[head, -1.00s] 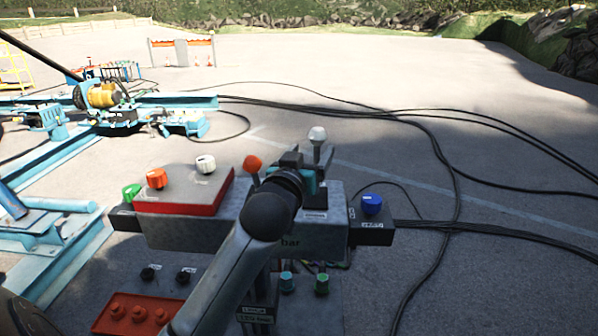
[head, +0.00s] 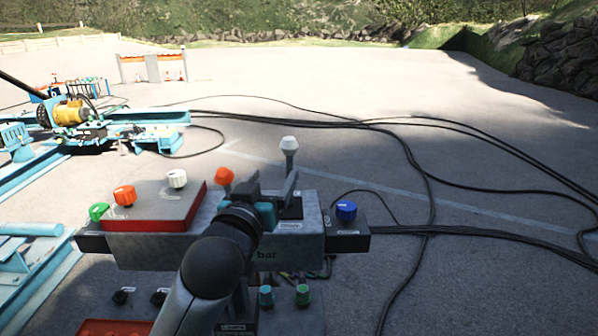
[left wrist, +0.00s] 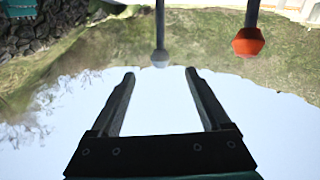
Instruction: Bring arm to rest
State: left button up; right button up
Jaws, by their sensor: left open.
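My left gripper (head: 272,187) is in front of the control panel's upper box (head: 292,250), its fingers apart with nothing between them. A white-knobbed lever (head: 289,146) stands upright just right of the fingers in the head view. An orange-knobbed lever (head: 225,177) stands just left of them. The left wrist view, which looks upside down, shows the open fingers (left wrist: 160,85), the white knob (left wrist: 160,58) and the orange knob (left wrist: 248,42), both apart from the fingers. My arm hides part of the panel. The right gripper is not in view.
The panel also carries a blue knob (head: 346,210), a red-edged box (head: 155,206) with white and orange knobs, and a green knob (head: 98,212). Black cables (head: 440,232) run across the ground at right. Blue machinery (head: 95,130) stands at left. Open paved ground lies behind.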

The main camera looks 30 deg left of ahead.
pick_arm(q)
jog(key=s+d+f+m+g+h, duration=0.2)
jog(key=s+d+f+g, duration=0.15)
jog(key=f, duration=0.55)
jog(key=s+d+f+m+g+h, duration=0.1)
jog(key=s+d+f+g, duration=0.25)
jog(key=f, duration=0.65)
jog(key=s+d+f+m+g+h, duration=0.1)
jog(key=s+d+f+m+g, duration=0.15)
jog(key=s+d+f, duration=0.4)
jog(key=s+d+f+m+g+h, duration=0.1)
jog(key=s+f+g, duration=0.3)
jog(key=s, duration=0.5)
jog(key=s+f+g+b, duration=0.25)
jog(key=f+b, duration=0.65)
jog(key=f, duration=2.3)
jog(key=s+a+f+b, duration=0.1)
jog(key=s+f+b, duration=0.3)
jog(key=s+f, duration=0.3)
jog(key=s+a+f+b, duration=0.1)
jog(key=s+f+b, duration=0.2)
jog(key=s+f, duration=0.5)
notch_tip(320, 180, down, 6)
jog(key=shift+s+a+r+b, duration=0.2)
jog(key=shift+s+a+b, duration=0.1)
jog(key=shift+a+b, duration=0.1)
